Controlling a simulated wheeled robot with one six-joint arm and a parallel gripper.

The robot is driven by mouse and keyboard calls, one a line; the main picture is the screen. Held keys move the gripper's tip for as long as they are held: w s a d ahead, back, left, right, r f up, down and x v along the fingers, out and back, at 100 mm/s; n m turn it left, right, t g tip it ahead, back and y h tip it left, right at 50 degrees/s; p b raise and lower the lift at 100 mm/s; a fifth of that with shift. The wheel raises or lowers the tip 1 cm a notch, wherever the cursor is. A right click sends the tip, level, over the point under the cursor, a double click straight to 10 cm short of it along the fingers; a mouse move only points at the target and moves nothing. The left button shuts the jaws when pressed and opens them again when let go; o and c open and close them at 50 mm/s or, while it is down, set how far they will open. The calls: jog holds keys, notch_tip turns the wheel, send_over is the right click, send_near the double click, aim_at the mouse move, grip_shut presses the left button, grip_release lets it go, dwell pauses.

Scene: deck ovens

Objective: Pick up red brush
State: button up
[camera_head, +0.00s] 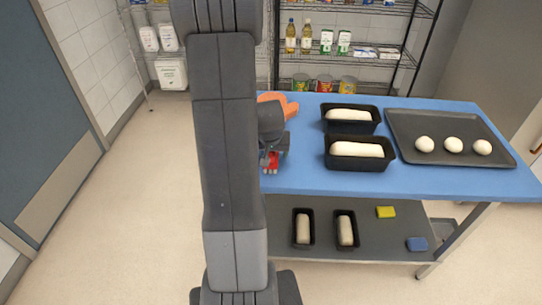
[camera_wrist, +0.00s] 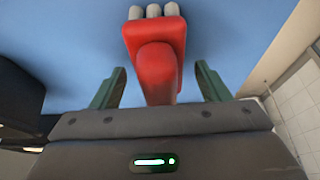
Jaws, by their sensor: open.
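The red brush (camera_wrist: 154,62) lies on the blue table top, its pale bristle tufts pointing away from my gripper in the wrist view. My gripper (camera_wrist: 160,85) is open, with one green finger on each side of the red handle and a gap at both sides. The near end of the handle is hidden behind the gripper body. In the head view a small red part of the brush (camera_head: 273,160) shows at the table's left edge, mostly hidden by my arm and gripper.
On the blue table (camera_head: 300,184) an orange item (camera_head: 290,107) lies behind my gripper. Two black loaf pans (camera_head: 360,164) with dough and a dark tray (camera_head: 440,158) with dough balls stand to the right. A lower shelf (camera_head: 380,240) holds more pans and two sponges. Wire shelves stand behind.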

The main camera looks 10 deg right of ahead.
jog(key=c, duration=1.2)
jog(key=shift+r, duration=0.15)
